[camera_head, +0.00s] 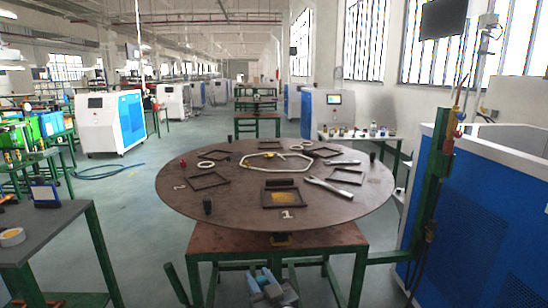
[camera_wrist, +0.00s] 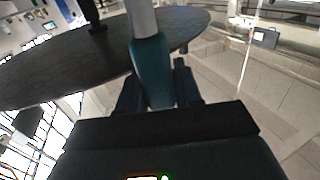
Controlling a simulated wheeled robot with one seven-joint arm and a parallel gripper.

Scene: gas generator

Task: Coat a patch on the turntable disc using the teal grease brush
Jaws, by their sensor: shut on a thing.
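The brown round turntable disc (camera_head: 230,210) lies on a stand in the middle of the head view. A square dark frame marked 1 (camera_head: 284,197) lies on its near side and shows a yellowish patch inside. In the wrist view my gripper (camera_wrist: 158,88) is shut on the teal grease brush (camera_wrist: 152,65), whose pale grey cylindrical part (camera_wrist: 141,18) points away from the jaws. The disc's dark surface (camera_wrist: 60,75) shows beyond the brush. I cannot tell the gap between them. The brush's far end is cut off at the picture's top.
Several other dark frames, an open-ended wrench (camera_head: 328,187), a white ring (camera_head: 206,164) and a pale hose loop (camera_head: 275,161) lie on the disc. A green post (camera_head: 432,200) and blue cabinet (camera_head: 475,200) stand close on the right. A grey table (camera_head: 50,235) stands at left.

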